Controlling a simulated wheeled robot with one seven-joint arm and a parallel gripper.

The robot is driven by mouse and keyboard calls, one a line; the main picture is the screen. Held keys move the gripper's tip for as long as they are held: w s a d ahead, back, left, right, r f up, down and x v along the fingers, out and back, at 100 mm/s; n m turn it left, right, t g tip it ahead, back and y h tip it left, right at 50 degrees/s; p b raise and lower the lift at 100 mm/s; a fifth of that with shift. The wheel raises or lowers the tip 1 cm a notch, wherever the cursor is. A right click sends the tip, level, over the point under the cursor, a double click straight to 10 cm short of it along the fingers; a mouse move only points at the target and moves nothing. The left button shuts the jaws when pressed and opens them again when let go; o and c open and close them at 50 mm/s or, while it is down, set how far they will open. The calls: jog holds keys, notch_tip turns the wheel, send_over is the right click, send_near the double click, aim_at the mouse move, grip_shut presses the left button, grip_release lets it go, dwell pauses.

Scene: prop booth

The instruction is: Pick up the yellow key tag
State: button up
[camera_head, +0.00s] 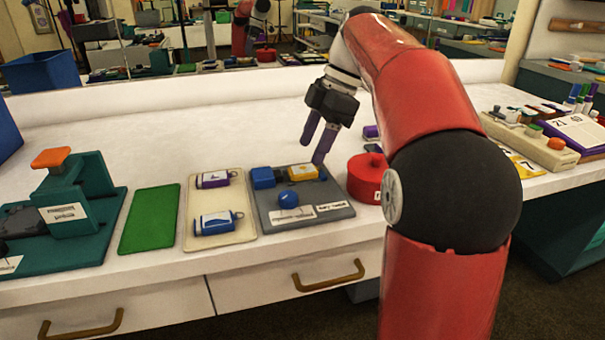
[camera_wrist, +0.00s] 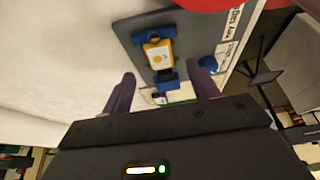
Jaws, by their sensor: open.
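The yellow key tag (camera_head: 303,173) lies on the grey tray (camera_head: 330,212), near its back edge. It has a pale label face and blue pieces at its ends; it also shows in the wrist view (camera_wrist: 158,55). My gripper (camera_head: 315,152) is open and empty above the back of the tray. In the wrist view the tag shows ahead of my gripper (camera_wrist: 163,85), between the lines of its two purple fingers and apart from them.
A cream tray (camera_head: 213,237) with purple and blue tags lies left, beside a green mat (camera_head: 150,219). A red round container (camera_head: 367,178) stands close to the right.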

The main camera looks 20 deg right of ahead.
aim_at(303, 169)
jog(key=x, duration=0.4)
jog(key=shift+d+f, duration=0.15)
jog(key=shift+d, duration=0.05)
jog(key=shift+c, duration=0.4)
jog(key=c, duration=1.1)
jog(key=shift+o, duration=0.2)
